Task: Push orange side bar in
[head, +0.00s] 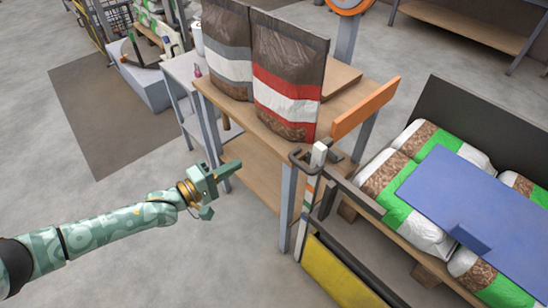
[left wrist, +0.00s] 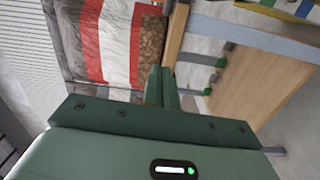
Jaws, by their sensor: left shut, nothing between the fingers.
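The orange side bar (head: 366,107) sits at the right edge of the wooden packing table (head: 268,122), slanting up to the right beside the striped bags. My left gripper (head: 234,167) is in front of the table, left of the bar and clearly apart from it. Its fingers are shut and empty. In the left wrist view the shut fingers (left wrist: 161,86) point toward the red-and-white striped bag (left wrist: 112,45) and the table (left wrist: 265,70). I cannot make out the orange bar in that view. My right gripper is not in view.
A dark-striped bag (head: 229,50) stands beside the red-striped bag (head: 288,85). A white post (head: 314,170) with dark brackets stands at the table's front right corner, above a yellow panel (head: 340,275). Filled sacks lie under a blue board (head: 480,215) at right.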

